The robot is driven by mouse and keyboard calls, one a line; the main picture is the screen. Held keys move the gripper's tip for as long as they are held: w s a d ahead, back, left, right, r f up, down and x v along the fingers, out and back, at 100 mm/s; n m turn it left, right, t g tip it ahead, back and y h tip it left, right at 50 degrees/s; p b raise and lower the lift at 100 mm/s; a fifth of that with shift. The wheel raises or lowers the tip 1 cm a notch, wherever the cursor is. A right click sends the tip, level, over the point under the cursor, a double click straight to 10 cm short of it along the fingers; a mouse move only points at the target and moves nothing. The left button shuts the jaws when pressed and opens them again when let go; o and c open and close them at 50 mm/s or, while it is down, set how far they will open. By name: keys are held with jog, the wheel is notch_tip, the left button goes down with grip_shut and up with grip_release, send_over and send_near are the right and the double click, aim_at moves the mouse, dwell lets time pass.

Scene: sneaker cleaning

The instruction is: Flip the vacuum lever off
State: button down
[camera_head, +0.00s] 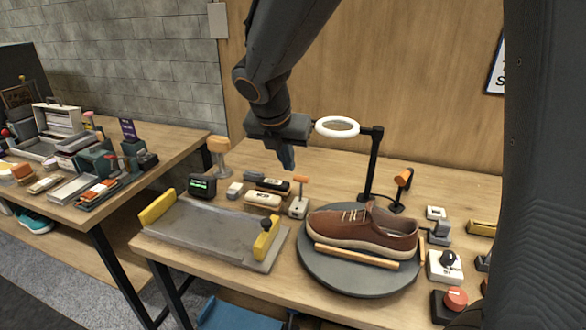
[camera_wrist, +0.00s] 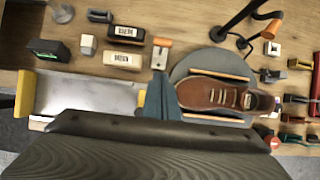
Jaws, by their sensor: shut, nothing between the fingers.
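A small white lever box (camera_head: 298,208) with an upright stem and an orange handle (camera_head: 300,179) stands left of the round turntable; no label on it can be read. It also shows in the wrist view as an orange-topped white box (camera_wrist: 160,56). My gripper (camera_head: 289,167) is shut and empty, pointing down above and slightly left of the orange handle, apart from it in the picture. In the wrist view, the closed fingers (camera_wrist: 157,78) lie just below the lever box. The exact height gap cannot be told.
A brown sneaker (camera_head: 370,230) sits on the dark turntable (camera_head: 350,286). A metal tray with yellow ends (camera_head: 205,232) lies left. Brushes (camera_head: 263,201) stand behind the tray. A ring lamp (camera_head: 337,127) rises behind the turntable. A black-knobbed box (camera_head: 445,266) and red knob (camera_head: 456,299) stand right.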

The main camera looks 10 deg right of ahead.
aim_at(301, 178)
jog(key=w+d+r+p+x, duration=0.1)
jog(key=w+x, duration=0.1)
jog(key=x, duration=0.9)
jog(key=shift+w+d+f, duration=0.15)
jog(key=shift+d+f, duration=0.1)
jog(key=shift+d, duration=0.05)
jog(key=shift+w+d+r+p, duration=0.3)
jog(key=shift+w+d+p, duration=0.25)
jog(key=shift+p, duration=0.65)
jog(key=shift+w+d+p, duration=0.2)
jog(key=shift+w+p, duration=0.4)
jog(key=shift+p, duration=0.05)
jog(key=shift+w+d+f, duration=0.1)
jog(key=shift+w+d, duration=0.05)
jog(key=shift+w, duration=0.15)
